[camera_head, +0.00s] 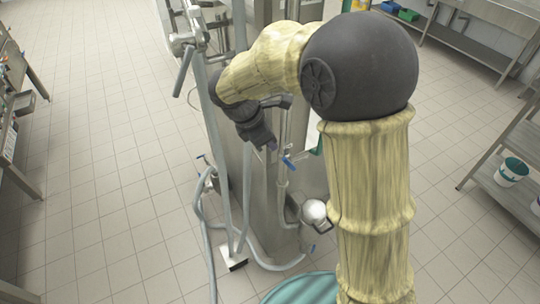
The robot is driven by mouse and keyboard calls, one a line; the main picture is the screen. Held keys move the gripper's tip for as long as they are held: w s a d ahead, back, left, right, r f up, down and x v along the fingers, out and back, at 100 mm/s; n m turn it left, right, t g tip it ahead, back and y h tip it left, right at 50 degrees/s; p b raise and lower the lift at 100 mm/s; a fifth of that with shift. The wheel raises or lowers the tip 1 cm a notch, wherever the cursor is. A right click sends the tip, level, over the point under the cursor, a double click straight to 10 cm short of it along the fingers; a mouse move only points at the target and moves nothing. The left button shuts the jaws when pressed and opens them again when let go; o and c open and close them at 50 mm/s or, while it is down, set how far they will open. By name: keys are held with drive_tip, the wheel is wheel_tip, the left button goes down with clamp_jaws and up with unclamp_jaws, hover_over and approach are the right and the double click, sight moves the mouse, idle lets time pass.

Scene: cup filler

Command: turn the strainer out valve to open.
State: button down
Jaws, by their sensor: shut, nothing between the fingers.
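A small blue valve handle (288,162) sits on the pipework, just below and right of my gripper (271,147). My gripper is at the end of my dark wrist, small in view, pointing down, shut and empty. I cannot tell whether its tip touches the handle. No label shows which is the strainer out valve. My arm hides part of the machine.
Grey hoses (205,240) and pipes run down the machine's left side to the floor. A teal round object (300,289) is at the bottom. A shelf with a white bucket (511,172) stands at right. The tiled floor at left is open.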

drive_tip(key=s+d+f+m+y, duration=0.4)
drive_tip(key=s+d+m, duration=0.9)
drive_tip(key=m, duration=0.8)
drive_tip(key=shift+s+d+f+m, duration=0.2)
drive_tip(key=shift+d+f+m, duration=0.1)
drive_tip(key=shift+d+f, duration=0.45)
drive_tip(key=shift+d+r, duration=0.1)
